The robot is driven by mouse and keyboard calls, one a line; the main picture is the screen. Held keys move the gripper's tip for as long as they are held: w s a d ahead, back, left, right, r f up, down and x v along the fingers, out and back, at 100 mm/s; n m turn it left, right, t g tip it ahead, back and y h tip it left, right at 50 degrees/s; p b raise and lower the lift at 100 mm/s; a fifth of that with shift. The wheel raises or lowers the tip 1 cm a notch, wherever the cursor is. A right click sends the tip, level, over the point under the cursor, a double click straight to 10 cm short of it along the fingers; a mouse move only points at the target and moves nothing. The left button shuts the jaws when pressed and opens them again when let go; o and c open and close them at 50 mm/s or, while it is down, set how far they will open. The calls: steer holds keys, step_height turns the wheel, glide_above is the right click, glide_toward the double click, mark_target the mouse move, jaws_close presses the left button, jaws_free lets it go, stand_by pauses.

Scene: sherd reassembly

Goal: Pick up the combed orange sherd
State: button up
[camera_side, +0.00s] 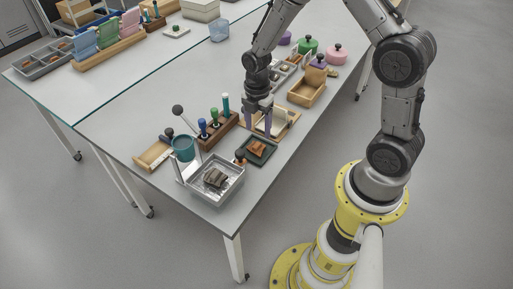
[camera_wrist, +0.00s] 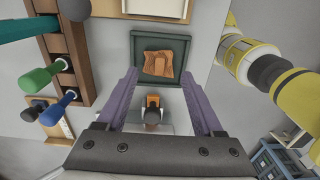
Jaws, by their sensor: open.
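The combed orange sherd (camera_side: 257,147) lies in a dark green square tray (camera_side: 268,158) near the front of the table. In the wrist view the sherd (camera_wrist: 160,65) shows fine ridges and sits inside the tray (camera_wrist: 137,44), flat on its floor. My gripper (camera_side: 259,122) has two purple fingers pointing down, above the table and behind the tray in the side view. In the wrist view my gripper (camera_wrist: 159,76) is open and empty, with its fingertips on either side of the sherd in the picture. The height gap cannot be judged exactly.
A small orange block with a dark knob (camera_wrist: 152,104) stands beside the tray. A wooden rack (camera_side: 218,129) of coloured-handled tools stands left of my gripper. A metal tray (camera_side: 236,184) with dark sherds is at the front corner. A wooden-framed board (camera_side: 287,126) lies by my fingers.

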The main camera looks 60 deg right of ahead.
mark_target(257, 143)
steer(key=shift+a+f, duration=0.15)
steer(key=shift+f, duration=3)
steer(key=c, duration=1)
steer(key=shift+r, duration=0.1)
